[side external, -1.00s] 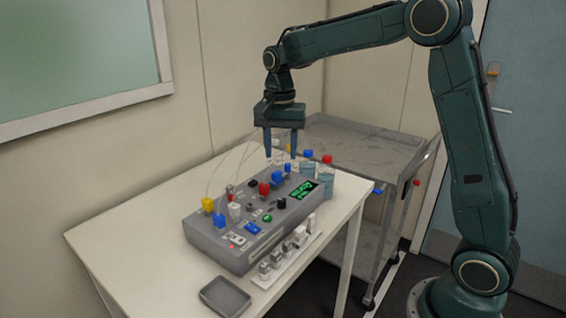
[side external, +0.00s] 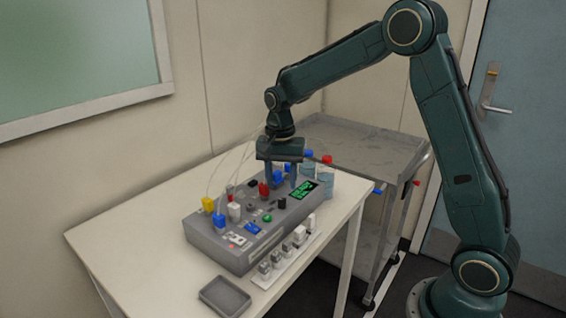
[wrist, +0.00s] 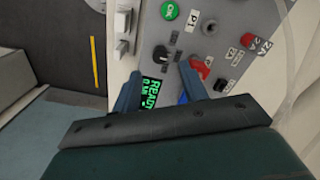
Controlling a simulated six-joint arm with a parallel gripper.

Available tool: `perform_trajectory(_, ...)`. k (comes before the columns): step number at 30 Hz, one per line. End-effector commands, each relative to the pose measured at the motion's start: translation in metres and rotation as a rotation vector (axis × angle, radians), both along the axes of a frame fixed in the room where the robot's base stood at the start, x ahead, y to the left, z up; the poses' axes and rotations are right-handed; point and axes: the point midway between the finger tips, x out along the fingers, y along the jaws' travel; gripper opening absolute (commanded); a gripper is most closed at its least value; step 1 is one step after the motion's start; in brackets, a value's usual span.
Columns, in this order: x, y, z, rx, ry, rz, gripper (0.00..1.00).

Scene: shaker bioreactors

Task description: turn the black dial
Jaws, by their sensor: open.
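The black dial (side external: 282,203) stands on the grey control box (side external: 222,250), between the green display and the green button. In the wrist view the black dial (wrist: 160,54) shows just beyond the gap between my fingertips, apart from them. My gripper (side external: 280,184) points down over the rear right part of the box. It is open, with nothing seen between its fingers in the wrist view (wrist: 159,69).
A red connector (side external: 264,190) and a blue one (side external: 278,176) stand close to my fingers. Tubes rise from the box. White fittings (side external: 299,236) line its right side. A small grey tray (side external: 225,296) lies in front. Blue bottles (side external: 325,180) stand behind.

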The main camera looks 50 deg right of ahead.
Motion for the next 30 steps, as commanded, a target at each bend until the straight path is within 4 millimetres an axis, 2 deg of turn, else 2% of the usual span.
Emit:
perform_trajectory(6, -0.001, 0.000, -0.032, 0.000, 0.004, 0.000, 0.43)
perform_trajectory(12, -0.001, 0.000, -0.049, 0.000, 0.002, 0.000, 0.43)
perform_trajectory(24, -0.001, 0.000, -0.055, 0.000, 0.000, 0.000, 0.43)
perform_trajectory(25, -0.001, 0.000, -0.055, 0.000, 0.000, 0.000, 0.41)
perform_trajectory(30, -0.001, 0.000, -0.055, 0.000, 0.000, 0.000, 0.08)
